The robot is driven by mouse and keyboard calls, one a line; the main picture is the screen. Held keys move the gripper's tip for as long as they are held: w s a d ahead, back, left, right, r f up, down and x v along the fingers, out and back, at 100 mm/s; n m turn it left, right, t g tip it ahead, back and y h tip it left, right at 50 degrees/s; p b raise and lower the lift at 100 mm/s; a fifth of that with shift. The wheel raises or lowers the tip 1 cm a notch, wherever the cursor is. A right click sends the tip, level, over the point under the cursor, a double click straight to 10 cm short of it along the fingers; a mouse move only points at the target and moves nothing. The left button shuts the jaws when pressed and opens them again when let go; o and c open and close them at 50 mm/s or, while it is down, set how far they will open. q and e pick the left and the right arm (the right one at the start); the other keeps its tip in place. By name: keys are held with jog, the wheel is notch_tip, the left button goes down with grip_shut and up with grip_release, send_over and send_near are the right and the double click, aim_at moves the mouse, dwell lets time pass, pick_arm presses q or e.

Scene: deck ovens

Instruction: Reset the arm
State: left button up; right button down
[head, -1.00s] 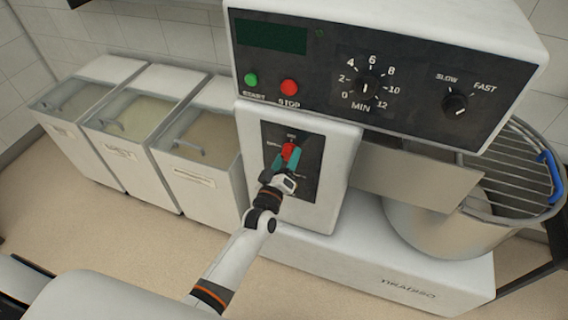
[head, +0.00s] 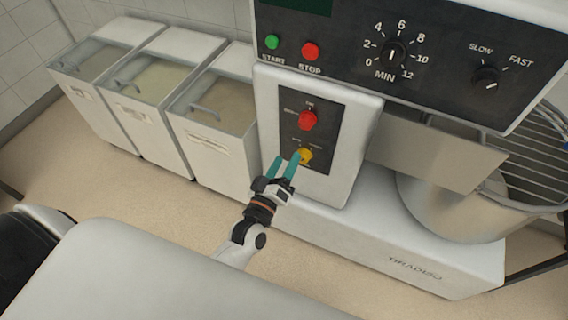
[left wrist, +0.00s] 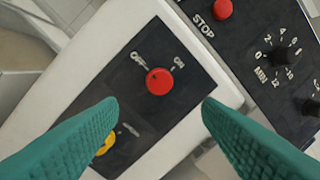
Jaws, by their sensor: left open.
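My left gripper (head: 285,168) is open and empty, with teal fingers. In the head view it is in front of the lower part of the mixer's switch panel (head: 325,150), its fingertips overlapping the edge of a yellow knob (head: 306,155). A red knob (head: 307,120) sits above, clear of the fingers. In the left wrist view the red knob (left wrist: 159,81) shows ahead, between the spread fingers, and nothing is held. The yellow knob (left wrist: 104,144) is partly hidden by the left finger there. My right gripper is in neither view.
The mixer's upper panel has a green START button (head: 272,42), a red STOP button (head: 310,51), a timer dial (head: 394,54) and a speed dial (head: 486,78). A metal bowl (head: 445,205) with a wire guard is at right. Several lidded bins (head: 213,150) stand at left. Floor is clear between.

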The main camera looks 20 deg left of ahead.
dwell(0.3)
pick_arm(q)
jog(key=s+f+m+g+h, duration=0.1)
jog(key=s+f+m+g, duration=0.35)
jog(key=f, duration=1.05)
jog(key=s+f+m+g, duration=0.2)
jog(key=s+f+g, duration=0.45)
jog(key=f, duration=0.85)
jog(key=s+a+f+m+g, duration=0.1)
jog(key=s+a+f+g, duration=0.1)
jog(key=s+f, duration=0.3)
jog(key=s+a+f+m+g+y, duration=0.1)
jog(key=s+f, duration=0.3)
jog(key=s, duration=0.9)
jog(key=s+a+f+m+g, duration=0.2)
jog(key=s+a+f+g, duration=0.1)
jog(key=s, duration=0.6)
notch_tip(320, 180, down, 3)
jog(key=shift+s+r+m+g+y, duration=0.2)
jog(key=shift+s+m+g+y, duration=0.15)
jog(key=shift+g, duration=0.25)
